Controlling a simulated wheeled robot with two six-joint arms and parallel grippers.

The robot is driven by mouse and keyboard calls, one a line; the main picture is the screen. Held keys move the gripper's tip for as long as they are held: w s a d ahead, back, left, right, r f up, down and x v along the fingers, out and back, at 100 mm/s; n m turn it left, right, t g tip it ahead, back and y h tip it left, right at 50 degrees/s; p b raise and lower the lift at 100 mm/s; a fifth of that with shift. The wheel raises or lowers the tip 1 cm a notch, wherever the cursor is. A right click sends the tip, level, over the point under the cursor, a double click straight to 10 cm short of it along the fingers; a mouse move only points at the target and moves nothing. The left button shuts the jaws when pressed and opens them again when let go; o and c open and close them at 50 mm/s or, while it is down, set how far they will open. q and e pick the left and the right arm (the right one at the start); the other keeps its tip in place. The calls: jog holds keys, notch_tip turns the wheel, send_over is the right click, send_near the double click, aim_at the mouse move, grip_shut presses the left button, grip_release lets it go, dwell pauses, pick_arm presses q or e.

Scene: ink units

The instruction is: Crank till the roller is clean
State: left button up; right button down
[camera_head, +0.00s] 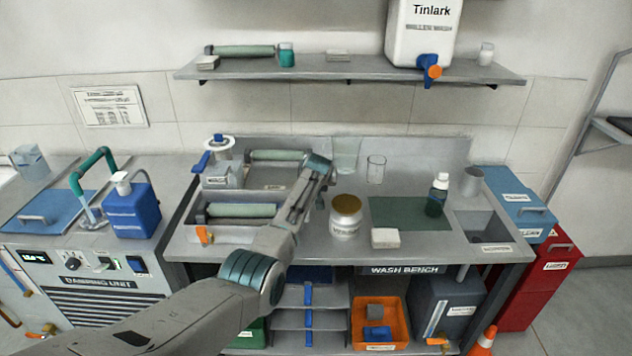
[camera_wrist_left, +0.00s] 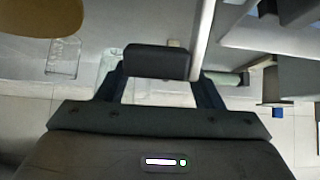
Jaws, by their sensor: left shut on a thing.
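A green roller (camera_head: 240,211) lies in a grey tray (camera_head: 236,236) on the left of the wash bench. Another green roller (camera_head: 278,155) lies behind it. A small unit with a blue handle (camera_head: 201,161) and a white round top (camera_head: 219,142) stands at the tray's back left. My left gripper (camera_head: 321,182) is above the bench beside the gold-lidded tin, right of the rollers and apart from them. In the left wrist view a dark block sits between its fingers (camera_wrist_left: 156,62). My right gripper is not in view.
The gold-lidded tin (camera_head: 346,216), a white block (camera_head: 385,238), a clear glass (camera_head: 376,169) and a dark bottle (camera_head: 437,194) stand to the right. A shelf (camera_head: 350,70) with a white tank (camera_head: 423,30) hangs above. The green mat (camera_head: 398,213) is mostly clear.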

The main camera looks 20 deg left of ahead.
pick_arm(q)
jog(key=shift+w+d+r, duration=0.15)
jog(key=shift+d+r, duration=0.1)
jog(key=shift+d, duration=0.1)
jog(key=o, duration=1.1)
jog(key=shift+o, duration=0.4)
jog(key=shift+w+d+f, duration=0.15)
jog(key=shift+d+f, duration=0.05)
jog(key=shift+a+f, duration=0.1)
jog(key=shift+a, duration=0.1)
jog(key=shift+s, duration=0.2)
jog(key=shift+s+d+r, duration=0.1)
jog(key=shift+s+r, duration=0.3)
jog(key=shift+r, duration=0.1)
jog(key=b+v, duration=0.1)
jog(key=v, duration=0.8)
jog(key=shift+s+r+b, duration=0.15)
jog(key=shift+b, duration=0.25)
